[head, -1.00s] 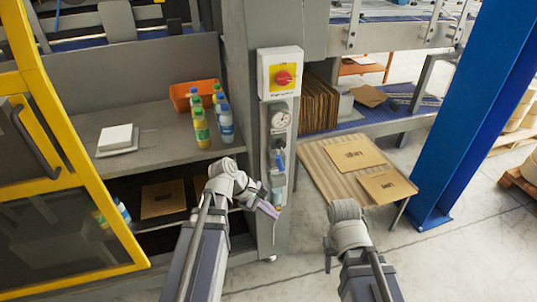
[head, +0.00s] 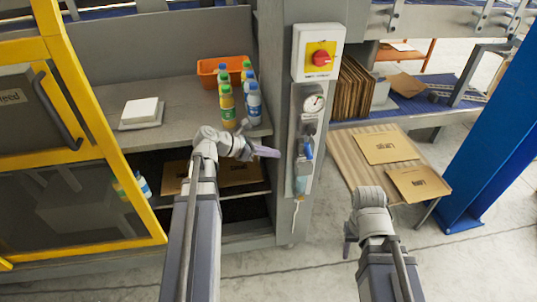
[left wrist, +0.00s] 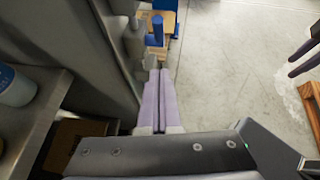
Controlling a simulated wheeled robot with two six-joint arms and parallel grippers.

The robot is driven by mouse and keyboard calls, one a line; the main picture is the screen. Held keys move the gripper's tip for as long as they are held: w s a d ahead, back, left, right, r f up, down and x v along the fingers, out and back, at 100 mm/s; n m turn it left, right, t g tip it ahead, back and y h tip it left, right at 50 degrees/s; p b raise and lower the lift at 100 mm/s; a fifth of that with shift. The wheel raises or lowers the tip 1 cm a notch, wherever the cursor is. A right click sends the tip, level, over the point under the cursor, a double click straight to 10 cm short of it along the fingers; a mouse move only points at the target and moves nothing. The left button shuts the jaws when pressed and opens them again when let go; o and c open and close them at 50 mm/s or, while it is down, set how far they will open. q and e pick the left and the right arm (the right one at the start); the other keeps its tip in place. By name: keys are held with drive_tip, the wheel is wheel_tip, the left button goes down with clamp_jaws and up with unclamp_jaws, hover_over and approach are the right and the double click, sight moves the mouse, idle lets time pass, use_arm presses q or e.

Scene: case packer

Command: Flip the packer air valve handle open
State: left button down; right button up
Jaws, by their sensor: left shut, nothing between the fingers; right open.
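The air valve has a blue handle (head: 308,148) on the grey panel of the machine post, below the round gauge (head: 313,102). The handle hangs roughly downward, above a clear bowl (head: 301,184). My left gripper (head: 277,153) is shut and empty, to the left of the handle and about level with it, with a gap between in the picture. In the left wrist view its shut fingers (left wrist: 158,76) point toward a blue upright part (left wrist: 157,28), likely the handle. My right gripper (head: 348,240) is open, low and right of the post; its fingers also show in the left wrist view (left wrist: 304,55).
A red knob (head: 321,58) on a yellow plate sits above the gauge. Bottles (head: 228,107) and an orange bin (head: 207,72) stand on the shelf left of the post. A ribbed table (head: 350,165) with flat cartons is at right, beside a blue column (head: 490,150). Floor below is clear.

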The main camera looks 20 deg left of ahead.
sight(307, 149)
use_arm(q)
drive_tip(key=w+d+f, duration=0.1)
drive_tip(key=w+d, duration=0.5)
drive_tip(key=shift+f+b, duration=0.4)
use_arm(e)
drive_tip(key=shift+f, duration=0.85)
use_arm(q)
drive_tip(key=shift+d, duration=0.1)
drive_tip(key=shift+w+d+r+p, duration=0.55)
drive_tip(key=shift+d+r+p, duration=0.15)
drive_tip(key=shift+p, duration=0.55)
drive_tip(key=shift+g+y, duration=0.3)
drive_tip(key=shift+y, duration=0.1)
drive_tip(key=shift+w+d+p, duration=0.15)
drive_tip(key=shift+p, duration=0.2)
use_arm(e)
wheel_tip(307, 149, up, 3)
drive_tip(key=shift+a+r, duration=0.1)
drive_tip(key=shift+a, duration=0.05)
drive_tip(key=shift+s, duration=0.1)
